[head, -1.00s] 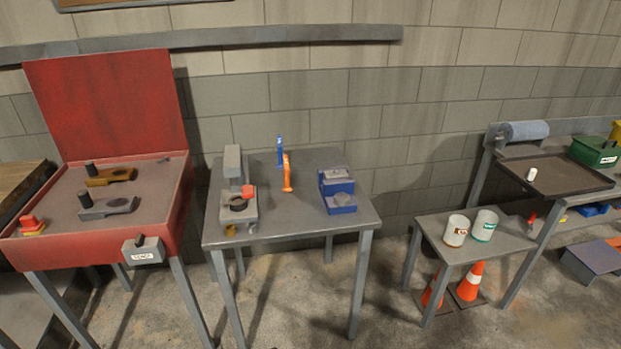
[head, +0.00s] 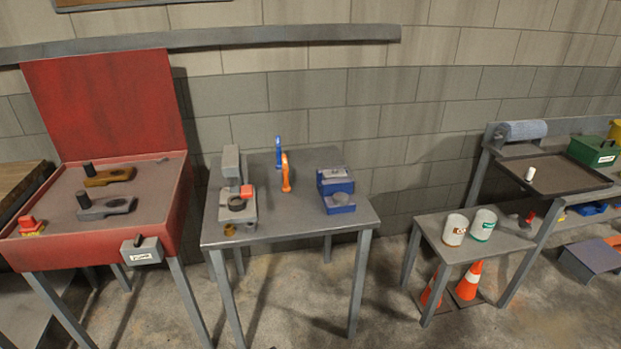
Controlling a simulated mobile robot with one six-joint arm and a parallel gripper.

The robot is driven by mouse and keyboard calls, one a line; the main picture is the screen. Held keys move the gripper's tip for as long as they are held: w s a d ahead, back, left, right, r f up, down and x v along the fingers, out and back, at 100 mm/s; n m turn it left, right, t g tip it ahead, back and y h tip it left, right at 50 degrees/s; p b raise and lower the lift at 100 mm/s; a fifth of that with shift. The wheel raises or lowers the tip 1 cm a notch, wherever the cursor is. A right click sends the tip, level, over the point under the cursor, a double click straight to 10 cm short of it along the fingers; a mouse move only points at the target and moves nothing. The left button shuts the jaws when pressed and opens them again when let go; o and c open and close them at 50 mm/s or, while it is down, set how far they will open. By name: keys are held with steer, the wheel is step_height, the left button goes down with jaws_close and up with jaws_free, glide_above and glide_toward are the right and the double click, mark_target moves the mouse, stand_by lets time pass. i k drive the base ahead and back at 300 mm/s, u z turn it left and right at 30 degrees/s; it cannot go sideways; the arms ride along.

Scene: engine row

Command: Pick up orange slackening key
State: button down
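The orange slackening key (head: 286,172) stands upright on the middle grey table (head: 285,225), near its centre. A similar blue key (head: 279,150) stands upright just behind it, a little to the left. The two overlap slightly in this view, and I cannot tell whether they touch. My gripper is not in view.
An open red box table (head: 130,205) is at left. A low table with two cans (head: 455,229) and traffic cones (head: 470,280) are at right.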

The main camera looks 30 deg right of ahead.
mark_target(286, 189)
steer(key=z, duration=0.05)
steer(key=k, duration=1.3)
steer(key=z, duration=0.8)
steer(key=i, duration=1.7)
steer(key=u, duration=0.1)
